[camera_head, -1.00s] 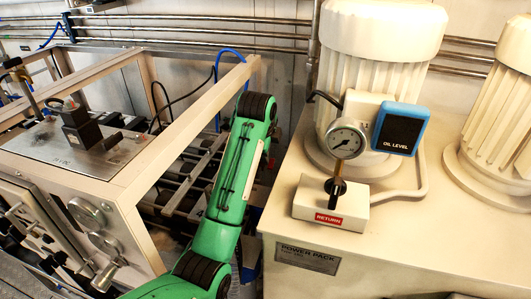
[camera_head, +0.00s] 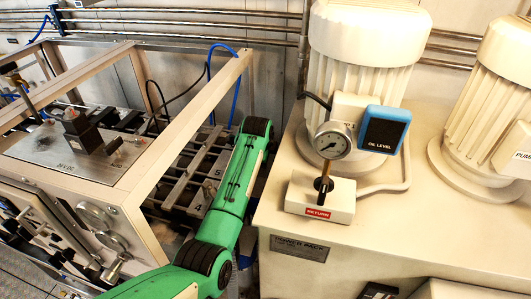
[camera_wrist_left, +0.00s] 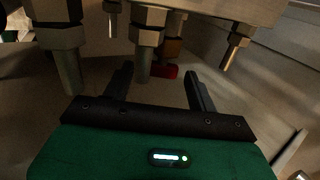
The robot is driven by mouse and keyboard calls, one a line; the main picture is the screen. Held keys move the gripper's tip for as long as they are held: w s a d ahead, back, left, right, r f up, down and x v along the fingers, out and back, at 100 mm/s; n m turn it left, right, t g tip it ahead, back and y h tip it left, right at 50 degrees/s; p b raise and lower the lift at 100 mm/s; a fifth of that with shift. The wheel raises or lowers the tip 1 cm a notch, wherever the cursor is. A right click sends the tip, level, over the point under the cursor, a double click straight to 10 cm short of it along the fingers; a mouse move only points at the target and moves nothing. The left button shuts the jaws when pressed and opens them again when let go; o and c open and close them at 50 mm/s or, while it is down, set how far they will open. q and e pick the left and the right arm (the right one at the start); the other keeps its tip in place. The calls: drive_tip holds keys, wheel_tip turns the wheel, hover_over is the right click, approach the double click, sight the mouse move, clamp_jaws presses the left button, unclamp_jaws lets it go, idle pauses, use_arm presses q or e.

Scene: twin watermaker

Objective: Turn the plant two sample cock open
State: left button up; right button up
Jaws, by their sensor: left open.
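In the left wrist view my left gripper (camera_wrist_left: 160,70) is open, its two dark fingers apart and pointing under a pale metal body. A small red handle (camera_wrist_left: 167,71) shows beyond and between the fingertips, under a brownish, brass-like fitting (camera_wrist_left: 173,48). It may be the sample cock; no plant label is readable there. The fingers appear not to touch it. In the head view my green left arm (camera_head: 235,180) reaches between the frame and the power pack; its gripper is hidden. My right gripper is not in view.
Metal fittings with hex nuts (camera_wrist_left: 148,25) hang close above the fingers. A smaller fitting (camera_wrist_left: 236,45) hangs at right. In the head view the power pack (camera_head: 400,235) stands right of the arm, and a metal frame (camera_head: 190,100) stands left.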

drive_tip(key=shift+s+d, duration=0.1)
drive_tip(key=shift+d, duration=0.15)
use_arm(q)
drive_tip(key=c, duration=1)
drive_tip(key=shift+s+f+t, duration=0.15)
drive_tip(key=shift+f+t, duration=0.1)
drive_tip(key=shift+t, duration=0.45)
drive_tip(key=shift+s+t+h+b, duration=0.1)
drive_tip(key=shift+t+h+b, duration=0.3)
drive_tip(key=shift+t, duration=0.3)
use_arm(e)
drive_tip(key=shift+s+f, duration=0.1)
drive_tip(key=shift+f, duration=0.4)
use_arm(q)
drive_tip(key=o, duration=1)
drive_tip(key=shift+r, duration=0.15)
